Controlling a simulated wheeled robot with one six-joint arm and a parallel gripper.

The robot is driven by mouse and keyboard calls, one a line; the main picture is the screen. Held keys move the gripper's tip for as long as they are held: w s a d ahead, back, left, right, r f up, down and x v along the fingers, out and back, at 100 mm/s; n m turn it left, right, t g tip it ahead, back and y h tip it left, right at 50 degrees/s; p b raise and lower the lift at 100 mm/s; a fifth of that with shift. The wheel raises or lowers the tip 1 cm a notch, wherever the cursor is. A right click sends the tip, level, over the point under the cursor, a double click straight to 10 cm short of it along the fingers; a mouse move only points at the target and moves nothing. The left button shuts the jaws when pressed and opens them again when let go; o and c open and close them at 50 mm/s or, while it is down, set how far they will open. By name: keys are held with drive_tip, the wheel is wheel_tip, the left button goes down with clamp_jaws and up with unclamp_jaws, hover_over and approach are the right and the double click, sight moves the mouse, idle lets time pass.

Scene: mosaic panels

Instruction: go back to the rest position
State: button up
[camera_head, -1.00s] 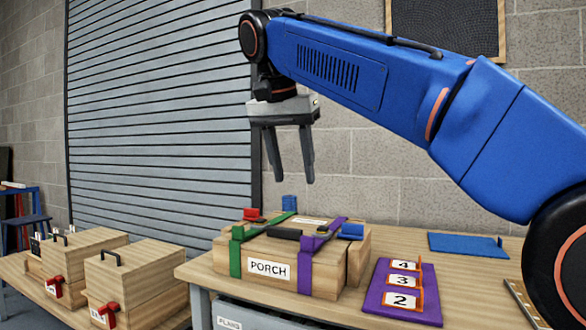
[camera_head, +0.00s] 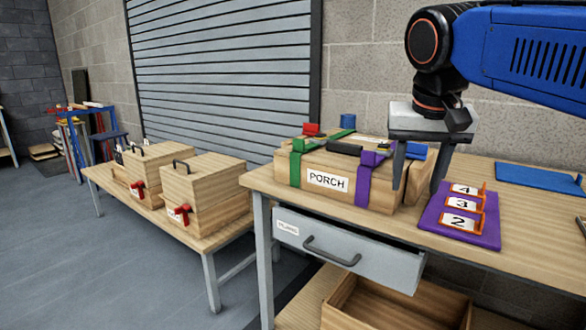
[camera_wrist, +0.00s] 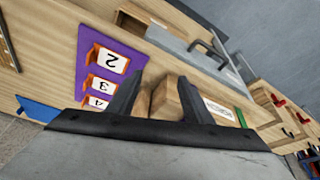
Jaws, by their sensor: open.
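My gripper (camera_head: 418,188) is open and empty, with its fingers pointing down. In the head view it hangs in front of the right end of the wooden PORCH box (camera_head: 300,195) and left of the purple mat (camera_head: 485,230). The PORCH box (camera_wrist: 180,98) shows partly behind the fingers there. The purple mat (camera_wrist: 85,65) shows beside them. Whether a finger touches the box cannot be told.
The worktable (camera_head: 262,182) has a drawer (camera_head: 330,265) slightly open. A purple strap (camera_head: 364,190) and green strap (camera_head: 296,168) cross the box. Number cards (camera_head: 462,204) stand on the mat. A blue mat (camera_head: 540,178) lies behind. Two lidded boxes (camera_head: 215,195) stand on a low bench at left.

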drive_tip(key=s+d+f+n, duration=0.1)
drive_tip(key=s+f, duration=0.3)
drive_tip(key=f, duration=0.5)
drive_tip(key=s+d+f+n, duration=0.1)
drive_tip(key=s+d+f, duration=0.1)
drive_tip(key=s+f, duration=0.3)
drive_tip(key=s+d+f+n+t+y, duration=0.1)
drive_tip(key=s+f, duration=0.4)
drive_tip(key=f, duration=0.8)
drive_tip(key=shift+d, duration=0.75)
